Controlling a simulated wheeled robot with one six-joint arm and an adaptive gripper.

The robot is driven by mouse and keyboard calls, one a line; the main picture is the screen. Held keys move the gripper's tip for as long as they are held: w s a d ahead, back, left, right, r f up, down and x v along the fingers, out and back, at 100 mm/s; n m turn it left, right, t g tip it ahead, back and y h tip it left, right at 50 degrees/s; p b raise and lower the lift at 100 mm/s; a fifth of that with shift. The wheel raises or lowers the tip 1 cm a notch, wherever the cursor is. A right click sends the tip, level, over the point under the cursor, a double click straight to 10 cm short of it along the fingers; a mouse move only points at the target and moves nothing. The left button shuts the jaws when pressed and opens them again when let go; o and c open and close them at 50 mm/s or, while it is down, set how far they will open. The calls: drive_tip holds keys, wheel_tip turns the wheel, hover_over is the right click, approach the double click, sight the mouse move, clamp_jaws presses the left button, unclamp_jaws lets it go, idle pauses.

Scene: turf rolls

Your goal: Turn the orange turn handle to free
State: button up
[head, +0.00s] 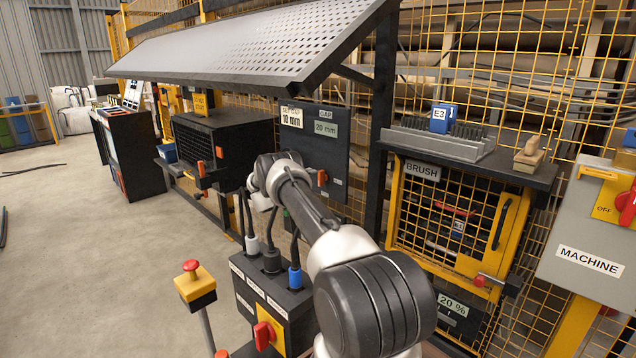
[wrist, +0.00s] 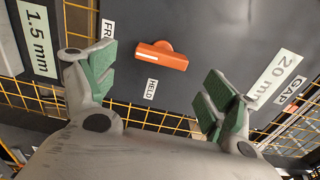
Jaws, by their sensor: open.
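The orange turn handle (wrist: 161,56) sits on a dark panel (wrist: 220,35) in the wrist view. It lies nearly crosswise, with a white mark toward its left end. A HELD label (wrist: 151,88) is below it, and a label starting FR (wrist: 108,28) is at upper left, partly covered by a finger. My gripper (wrist: 158,82) is open, its green-padded fingers to either side of the handle and apart from it. In the head view an orange handle (head: 322,178) shows on the dark panel (head: 336,150) beside my arm; my fingers are hidden there.
A perforated sloping plate (head: 260,45) overhangs the panel. A black box with cables and a red knob (head: 264,334) stands below my arm, with a red-topped post (head: 194,284) to its left. A yellow mesh BRUSH door (head: 450,215) is at right.

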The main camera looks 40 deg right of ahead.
drive_tip(key=a, duration=0.6)
drive_tip(key=shift+s+a, duration=0.3)
